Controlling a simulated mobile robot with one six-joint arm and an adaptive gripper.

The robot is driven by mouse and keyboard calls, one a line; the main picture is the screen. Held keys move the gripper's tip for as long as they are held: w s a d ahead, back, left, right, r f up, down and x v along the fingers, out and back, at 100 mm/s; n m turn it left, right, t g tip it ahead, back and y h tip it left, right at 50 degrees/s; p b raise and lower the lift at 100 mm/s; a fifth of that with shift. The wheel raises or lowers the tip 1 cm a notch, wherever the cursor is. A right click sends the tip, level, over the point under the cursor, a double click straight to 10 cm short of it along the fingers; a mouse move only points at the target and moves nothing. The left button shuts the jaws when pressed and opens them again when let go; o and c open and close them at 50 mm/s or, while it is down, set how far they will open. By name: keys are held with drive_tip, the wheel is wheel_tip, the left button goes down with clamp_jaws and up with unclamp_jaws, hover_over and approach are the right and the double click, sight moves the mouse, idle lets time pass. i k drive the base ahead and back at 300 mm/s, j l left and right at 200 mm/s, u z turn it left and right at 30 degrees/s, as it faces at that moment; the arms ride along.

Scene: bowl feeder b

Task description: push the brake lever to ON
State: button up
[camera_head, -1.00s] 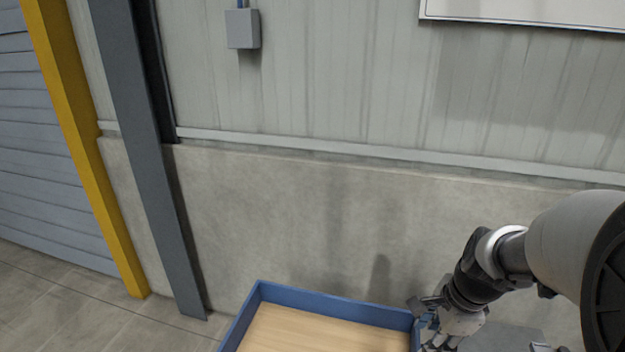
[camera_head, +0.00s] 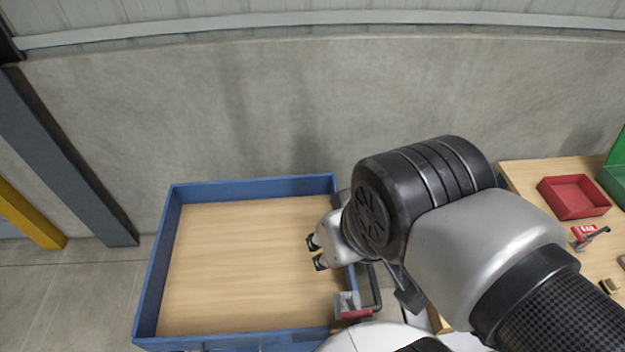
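A small grey bracket with a red bar (camera_head: 354,314) sits at the right edge of the blue-rimmed cart (camera_head: 150,270), near its front corner; it looks like the brake lever. No ON mark can be read, and its setting cannot be told. My gripper (camera_head: 315,252) is above the right part of the cart's wooden top, pointing left. Its two dark fingertips are apart with nothing between them. It is farther back than the red bar and a little left of it, not touching it. My arm hides part of the area right of the cart.
A wooden table (camera_head: 525,175) stands at right, with a red bin (camera_head: 573,196), a green bin (camera_head: 613,180) and a small red-and-grey device (camera_head: 588,236) on it. The cart's wooden top is empty. A concrete wall (camera_head: 280,110) runs behind; the floor at left is clear.

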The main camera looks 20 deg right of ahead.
sight(354, 314)
drive_tip(key=k+l+u, duration=0.1)
drive_tip(key=k, duration=0.4)
drive_tip(key=k+l+u, duration=0.1)
drive_tip(key=k, duration=0.4)
drive_tip(key=l+u, duration=0.15)
drive_tip(key=l, duration=0.65)
drive_tip(key=k+l+u, duration=0.1)
drive_tip(key=l, duration=0.65)
drive_tip(key=k, duration=0.05)
